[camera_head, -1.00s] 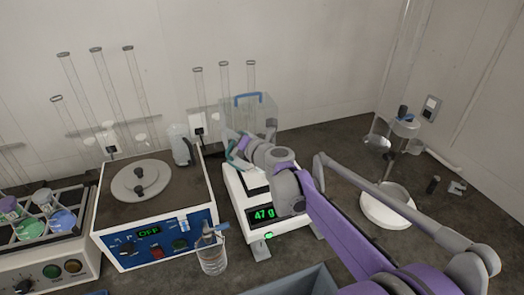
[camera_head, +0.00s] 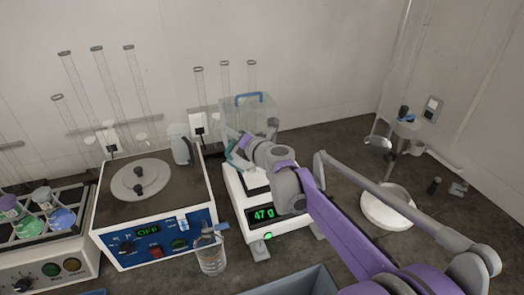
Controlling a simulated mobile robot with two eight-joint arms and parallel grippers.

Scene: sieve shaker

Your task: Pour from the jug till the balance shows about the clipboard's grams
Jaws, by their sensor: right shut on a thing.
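The white balance (camera_head: 237,205) stands near the middle, and its green display (camera_head: 263,215) reads 47 g. My right gripper (camera_head: 240,150) reaches in from the lower right, over the balance pan. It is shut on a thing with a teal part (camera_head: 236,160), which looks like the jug. Most of that thing is hidden by the gripper and wrist, so I cannot tell its tilt or whether anything flows from it. The clipboard does not show. My left gripper is not in view.
A clear box with a blue handle (camera_head: 249,98) stands behind the balance. A clear bottle (camera_head: 211,256) stands in front, a tube rack (camera_head: 45,228) far left, a stand with a white base (camera_head: 388,210) right.

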